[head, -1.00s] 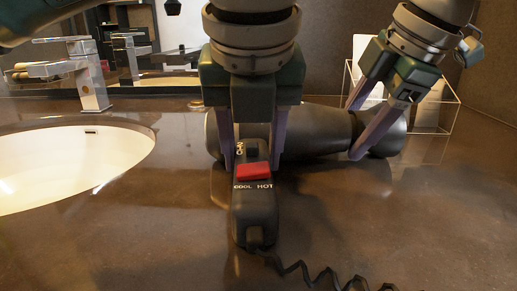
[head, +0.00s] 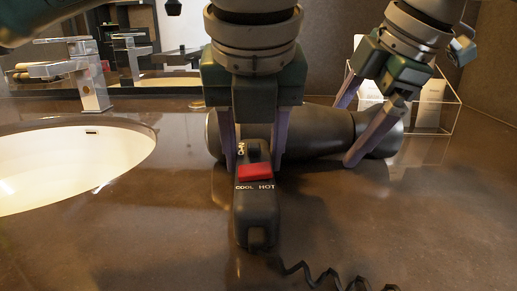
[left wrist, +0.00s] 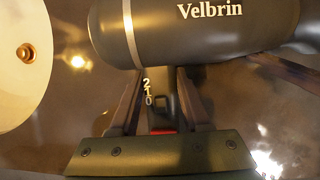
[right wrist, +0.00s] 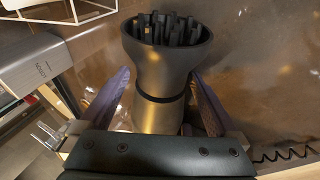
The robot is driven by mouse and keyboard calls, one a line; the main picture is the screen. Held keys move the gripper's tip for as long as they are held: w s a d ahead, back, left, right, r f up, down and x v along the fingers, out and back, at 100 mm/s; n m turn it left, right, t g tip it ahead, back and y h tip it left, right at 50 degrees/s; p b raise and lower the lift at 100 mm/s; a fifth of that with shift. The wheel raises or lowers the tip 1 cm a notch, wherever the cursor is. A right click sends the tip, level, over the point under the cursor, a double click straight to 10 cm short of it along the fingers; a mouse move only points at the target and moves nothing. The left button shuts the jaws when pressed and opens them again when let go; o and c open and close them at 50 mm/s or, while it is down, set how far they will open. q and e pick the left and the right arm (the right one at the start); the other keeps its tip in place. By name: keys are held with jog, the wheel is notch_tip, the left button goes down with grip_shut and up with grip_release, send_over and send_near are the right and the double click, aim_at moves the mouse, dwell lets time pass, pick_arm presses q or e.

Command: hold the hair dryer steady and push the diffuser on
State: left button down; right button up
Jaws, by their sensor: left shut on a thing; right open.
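The dark hair dryer (head: 312,128) lies with its barrel across the counter and its handle (head: 256,215), with a red switch, toward me. My left gripper (head: 253,150) is shut on the handle just below the barrel; the left wrist view shows its fingers (left wrist: 162,95) on both sides. The black diffuser (head: 392,140) is at the barrel's right end. In the right wrist view its pronged cup (right wrist: 168,58) is in line with the nozzle (right wrist: 158,118), with a dark ring between them; I cannot tell how firmly it is seated. My right gripper (head: 346,135) is open, fingers around the nozzle-diffuser area.
A white sink basin (head: 70,165) with a chrome faucet (head: 88,75) is at left. A clear holder (head: 440,110) stands behind the diffuser. The coiled cord (head: 320,278) runs along the front right. The counter at right is clear.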

jog(key=shift+d+f, duration=0.1)
jog(key=shift+d, duration=0.05)
jog(key=shift+s+d+r, duration=0.1)
jog(key=shift+r, duration=0.15)
jog(key=v, duration=1.1)
jog(key=shift+r, duration=0.35)
